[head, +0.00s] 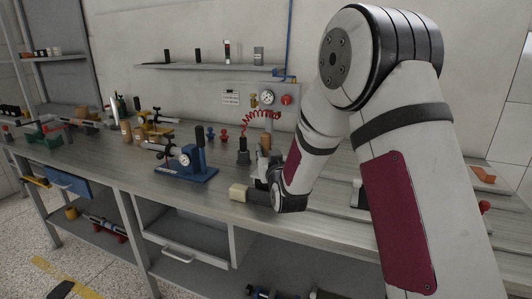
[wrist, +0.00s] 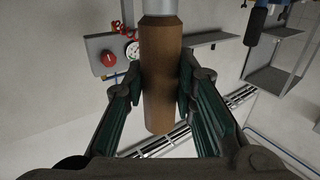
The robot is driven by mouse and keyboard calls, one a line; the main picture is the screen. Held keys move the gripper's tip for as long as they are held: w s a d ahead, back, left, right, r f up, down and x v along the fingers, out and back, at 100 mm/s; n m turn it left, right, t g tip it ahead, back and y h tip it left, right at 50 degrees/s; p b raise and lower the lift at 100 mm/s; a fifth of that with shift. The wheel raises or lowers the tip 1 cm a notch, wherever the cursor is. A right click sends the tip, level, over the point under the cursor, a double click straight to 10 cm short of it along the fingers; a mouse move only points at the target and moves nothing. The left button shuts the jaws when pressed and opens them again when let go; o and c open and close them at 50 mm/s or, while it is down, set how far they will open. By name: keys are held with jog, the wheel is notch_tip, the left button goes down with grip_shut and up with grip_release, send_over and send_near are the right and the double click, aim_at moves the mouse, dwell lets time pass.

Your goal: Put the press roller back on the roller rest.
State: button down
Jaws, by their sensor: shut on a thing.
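My gripper (wrist: 160,105) is shut on the brown handle of the press roller (wrist: 161,75) in the wrist view. The handle lies lengthwise between the dark green finger pads, with a pale metal shaft running out of the top of the picture. The roller end is out of that view. In the head view my gripper (head: 263,170) is over the bench near its front edge, partly hidden by my wrist. A cream block (head: 238,192) shows beside it; I cannot tell whether it belongs to the held tool. I cannot make out the roller rest with certainty.
A blue press fixture (head: 188,165) stands left of my gripper on the bench (head: 110,155). Behind are a pressure gauge (head: 267,97) and red hose (head: 262,114). Several tools stand further left. A pale-and-dark object (head: 357,190) is partly hidden behind my arm.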

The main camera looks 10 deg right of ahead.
jog(key=shift+f+b, duration=1.6)
jog(key=shift+f, duration=0.35)
jog(key=c, duration=1.2)
grip_release()
jog(key=shift+c, duration=0.2)
jog(key=s, duration=1.2)
jog(key=shift+a, duration=0.25)
jog(key=shift+r, duration=0.1)
